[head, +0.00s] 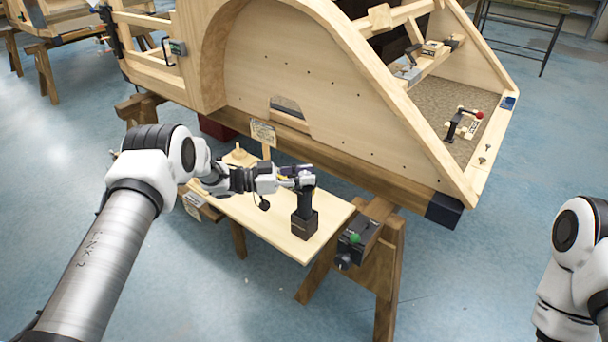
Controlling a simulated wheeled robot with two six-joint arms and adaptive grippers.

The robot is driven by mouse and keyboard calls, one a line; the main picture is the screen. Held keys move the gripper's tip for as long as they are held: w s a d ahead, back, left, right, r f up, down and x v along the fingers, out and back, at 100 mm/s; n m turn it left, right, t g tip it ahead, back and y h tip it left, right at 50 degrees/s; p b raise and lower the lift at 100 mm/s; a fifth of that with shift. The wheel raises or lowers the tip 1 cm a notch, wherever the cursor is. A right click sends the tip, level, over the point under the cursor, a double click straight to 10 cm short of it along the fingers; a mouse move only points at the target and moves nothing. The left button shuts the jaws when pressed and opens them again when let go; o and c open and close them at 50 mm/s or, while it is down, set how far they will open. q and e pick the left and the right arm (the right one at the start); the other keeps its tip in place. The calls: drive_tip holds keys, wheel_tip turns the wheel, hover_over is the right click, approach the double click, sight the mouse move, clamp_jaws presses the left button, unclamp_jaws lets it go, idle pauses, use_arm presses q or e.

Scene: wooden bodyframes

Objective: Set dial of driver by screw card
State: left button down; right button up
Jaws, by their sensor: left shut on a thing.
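A dark cordless driver (304,216) stands upright on its block-like base near the right end of a low wooden bench top. My left gripper (296,182) is at the upper part of the driver, coming from the left, and is shut on it. The fingers hide much of the driver's head, so the dial and its setting cannot be made out.
The bench top (245,209) is mostly bare in the middle. A wooden bodyframe (310,75) rises close behind it. A trestle (385,245) with a black box (354,243) stands at its right. A lever with a red knob (478,115) sits inside the frame.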

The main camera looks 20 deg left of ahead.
use_arm(q)
drive_tip(key=shift+r+n+t+y+p, duration=0.15)
drive_tip(key=shift+n+t+y+p, duration=0.45)
drive_tip(key=shift+n+t+p, duration=0.4)
drive_tip(key=n+t+y, duration=0.2)
drive_tip(key=t, duration=0.1)
drive_tip(key=shift+s+d+p, duration=0.1)
drive_tip(key=shift+p, duration=0.3)
drive_tip(key=n+t+y, duration=0.1)
drive_tip(key=y, duration=0.1)
drive_tip(key=n+t+y, duration=0.2)
drive_tip(key=y, duration=0.1)
drive_tip(key=shift+f+n, duration=0.2)
drive_tip(key=shift+n, duration=0.1)
drive_tip(key=shift+n+t+y+b, duration=0.25)
drive_tip(key=shift+n+t+y, duration=0.3)
drive_tip(key=shift+n+y, duration=0.75)
drive_tip(key=shift+n+t+y+b, duration=0.2)
drive_tip(key=shift+n+t+y, duration=0.45)
drive_tip(key=shift+y, duration=1.15)
drive_tip(key=shift+r+n+y, duration=0.1)
drive_tip(key=shift+n+y, duration=0.15)
drive_tip(key=shift+y, duration=0.05)
drive_tip(key=c, duration=0.8)
unclamp_jaws()
